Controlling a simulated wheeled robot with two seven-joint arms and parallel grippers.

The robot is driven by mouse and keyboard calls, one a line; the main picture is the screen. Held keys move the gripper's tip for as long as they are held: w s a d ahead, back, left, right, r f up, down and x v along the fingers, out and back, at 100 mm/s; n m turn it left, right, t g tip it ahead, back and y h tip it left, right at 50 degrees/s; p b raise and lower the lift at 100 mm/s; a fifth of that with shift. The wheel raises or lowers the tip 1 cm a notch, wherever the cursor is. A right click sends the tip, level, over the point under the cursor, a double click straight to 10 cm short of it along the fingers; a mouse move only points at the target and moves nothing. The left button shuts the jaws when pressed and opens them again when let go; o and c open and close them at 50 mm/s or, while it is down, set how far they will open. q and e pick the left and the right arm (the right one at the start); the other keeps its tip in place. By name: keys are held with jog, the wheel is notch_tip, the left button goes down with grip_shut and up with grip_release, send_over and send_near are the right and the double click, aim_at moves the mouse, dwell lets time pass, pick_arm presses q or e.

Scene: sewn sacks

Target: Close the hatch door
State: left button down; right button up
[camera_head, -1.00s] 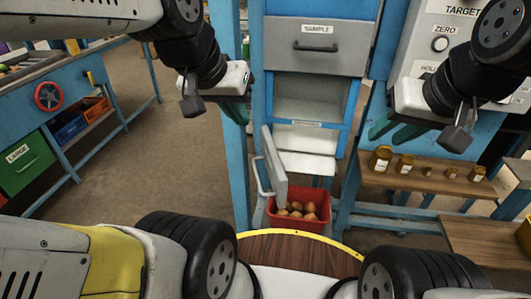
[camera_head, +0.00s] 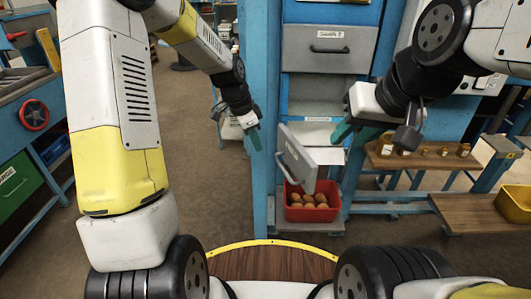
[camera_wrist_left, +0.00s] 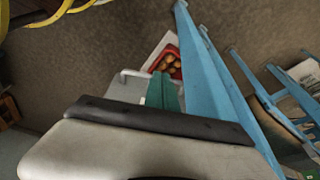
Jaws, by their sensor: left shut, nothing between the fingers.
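The hatch door (camera_head: 297,158) is a grey panel with a pale bar handle. It stands open and tilted in front of the lower opening of the blue cabinet (camera_head: 267,90). My left gripper (camera_head: 255,140) is shut and empty, just left of the door's upper edge. In the left wrist view the green fingers (camera_wrist_left: 163,92) are close together beside the grey door (camera_wrist_left: 125,88); whether they touch it I cannot tell. My right gripper (camera_head: 350,132) is right of the door, in front of the cabinet; its finger gap is unclear.
A red crate (camera_head: 313,214) of round brown items sits below the door, and also shows in the left wrist view (camera_wrist_left: 178,74). A drawer (camera_head: 329,49) is above the opening. A shelf with small jars (camera_head: 405,158) stands right. Floor left of the cabinet is free.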

pick_arm(q)
jog(key=w+d+f, duration=0.2)
jog(key=d+f, duration=0.4)
jog(key=f, duration=0.4)
jog(key=shift+w+d+f, duration=0.2)
jog(key=shift+w, duration=0.05)
jog(key=shift+d, duration=0.1)
